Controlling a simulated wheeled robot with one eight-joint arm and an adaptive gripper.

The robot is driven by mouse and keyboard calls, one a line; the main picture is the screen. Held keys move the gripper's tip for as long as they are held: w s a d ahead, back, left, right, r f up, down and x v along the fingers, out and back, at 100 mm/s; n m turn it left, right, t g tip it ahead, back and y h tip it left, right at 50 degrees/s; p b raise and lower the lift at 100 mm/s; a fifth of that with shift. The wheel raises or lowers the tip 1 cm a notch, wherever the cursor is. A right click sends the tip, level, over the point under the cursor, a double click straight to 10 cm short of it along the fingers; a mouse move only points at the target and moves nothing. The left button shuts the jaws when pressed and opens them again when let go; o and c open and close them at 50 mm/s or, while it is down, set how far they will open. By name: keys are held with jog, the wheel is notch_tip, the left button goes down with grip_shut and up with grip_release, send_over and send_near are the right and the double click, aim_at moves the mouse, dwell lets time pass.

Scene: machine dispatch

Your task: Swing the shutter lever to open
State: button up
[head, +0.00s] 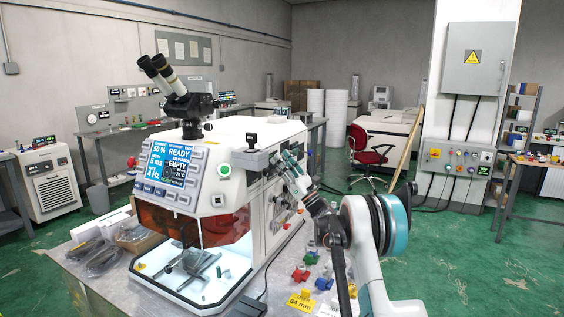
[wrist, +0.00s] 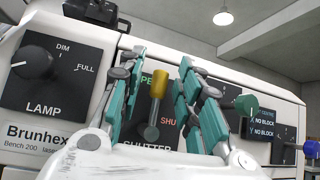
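The shutter lever (wrist: 157,88) shows in the wrist view as a yellow knob above a dark pivot on a black panel (wrist: 165,147) marked SHUTTER. The lever stands near upright, with part of the OPEN label at its upper left and part of the SHUT label at its right. My gripper (wrist: 160,65) is open, with teal fingers left and right of the knob. Gaps show beside the knob; contact is not visible. In the head view my gripper (head: 291,157) is at the right side of the white laser machine (head: 235,140), and it hides the lever.
A LAMP dial (wrist: 33,62) is left of the shutter panel. A green knob (wrist: 246,106) and a blue knob (wrist: 311,148) stick out at the right. Coloured parts, including a red one (head: 300,273), lie on the bench (head: 283,292) below my arm.

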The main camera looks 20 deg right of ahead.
jog(key=v, duration=1.1)
jog(key=shift+s+d+f, duration=0.15)
jog(key=shift+s+f, duration=0.05)
jog(key=shift+r, duration=0.1)
